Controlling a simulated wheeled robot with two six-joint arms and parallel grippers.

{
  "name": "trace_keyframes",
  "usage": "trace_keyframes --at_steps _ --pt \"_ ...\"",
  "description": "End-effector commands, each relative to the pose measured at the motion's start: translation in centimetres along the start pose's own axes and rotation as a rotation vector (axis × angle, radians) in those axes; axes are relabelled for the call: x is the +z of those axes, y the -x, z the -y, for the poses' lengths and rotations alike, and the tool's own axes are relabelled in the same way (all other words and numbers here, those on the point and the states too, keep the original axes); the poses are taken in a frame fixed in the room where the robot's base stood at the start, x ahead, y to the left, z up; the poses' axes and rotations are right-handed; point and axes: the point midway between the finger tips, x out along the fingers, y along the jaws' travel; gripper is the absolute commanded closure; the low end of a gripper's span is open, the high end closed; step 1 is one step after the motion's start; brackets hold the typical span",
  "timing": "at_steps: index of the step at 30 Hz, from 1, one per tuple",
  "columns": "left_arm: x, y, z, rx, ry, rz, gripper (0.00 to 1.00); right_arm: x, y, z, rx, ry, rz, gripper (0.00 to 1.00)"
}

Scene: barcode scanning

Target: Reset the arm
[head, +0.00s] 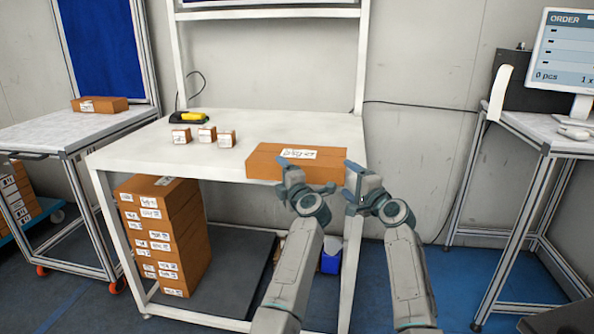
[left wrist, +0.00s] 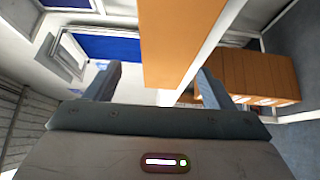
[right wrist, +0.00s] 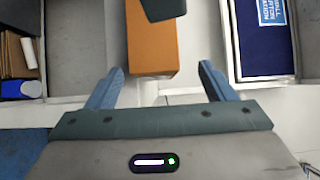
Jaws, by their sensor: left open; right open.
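My left gripper (head: 306,176) is open and empty in the head view, in front of the long brown box (head: 265,163) with a white label at the table's front right. The box also shows between and beyond the left fingers in the left wrist view (left wrist: 180,40). My right gripper (head: 356,182) is open and empty to the right of the left one, just off the box's right end. The right wrist view shows a brown box (right wrist: 150,45) beyond its open fingers, partly covered by a dark grey part at the top.
The white table (head: 140,150) holds three small boxes (head: 206,133) and a yellow-black scanner (head: 190,117). Stacked boxes (head: 160,235) stand below. A side table (head: 60,130) is at left and a monitor (head: 565,55) on a desk at right.

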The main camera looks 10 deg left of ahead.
Motion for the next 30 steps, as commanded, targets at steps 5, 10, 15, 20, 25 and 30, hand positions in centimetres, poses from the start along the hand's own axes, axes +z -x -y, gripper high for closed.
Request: trace_keyframes --at_steps 5,10,15,20,25,30 --pt "0.0 0.0 0.0 0.000 0.000 0.000 0.24 0.0 0.3 0.1 0.000 0.001 0.000 0.24" --pt "0.0 0.0 0.0 0.000 0.000 0.000 0.24 0.0 0.3 0.1 -0.001 0.002 0.000 0.24" --pt "-0.2 0.0 0.8 0.006 -0.020 0.004 0.24 -0.1 0.5 -1.1 0.018 0.009 -0.007 0.24" --pt "-1.3 0.2 4.7 0.035 -0.119 0.031 0.24 -0.8 2.0 -7.2 0.109 0.051 -0.034 0.24" --pt "-3.2 1.4 12.0 0.075 -0.309 0.113 0.24 -1.2 5.9 -17.7 0.280 0.138 -0.064 0.24" --pt "-5.4 4.3 21.0 0.084 -0.531 0.251 0.24 -0.8 12.1 -29.1 0.476 0.247 -0.066 0.24"
